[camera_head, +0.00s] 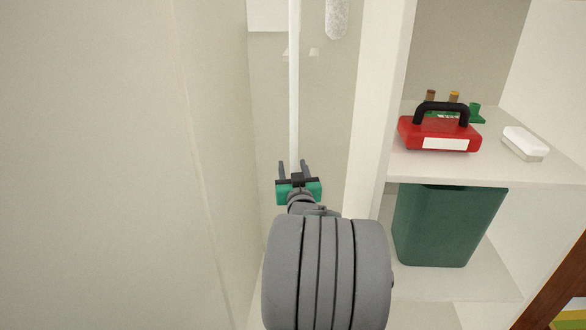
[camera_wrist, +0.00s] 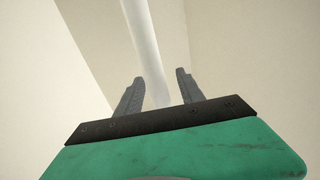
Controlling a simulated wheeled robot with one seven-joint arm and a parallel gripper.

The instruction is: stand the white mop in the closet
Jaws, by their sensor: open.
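A long white mop handle (camera_head: 293,90) stands upright in the narrow left compartment of the closet (camera_head: 378,100), in front of its back wall. The mop's lower end is hidden behind my arm. My gripper (camera_head: 294,168) is open at the handle, with one finger on each side of it. In the wrist view the white handle (camera_wrist: 145,45) runs down between the two spread fingers of my gripper (camera_wrist: 160,88). I cannot tell whether either finger touches it. A pale fluffy head (camera_head: 337,18) hangs farther right at the top of the compartment.
Right of the divider, a shelf (camera_head: 500,172) holds a red toolbox (camera_head: 438,134) with a black handle, a white block (camera_head: 524,142) and small green and brown items. A dark green bin (camera_head: 445,226) stands below. A plain wall (camera_head: 100,160) fills the left.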

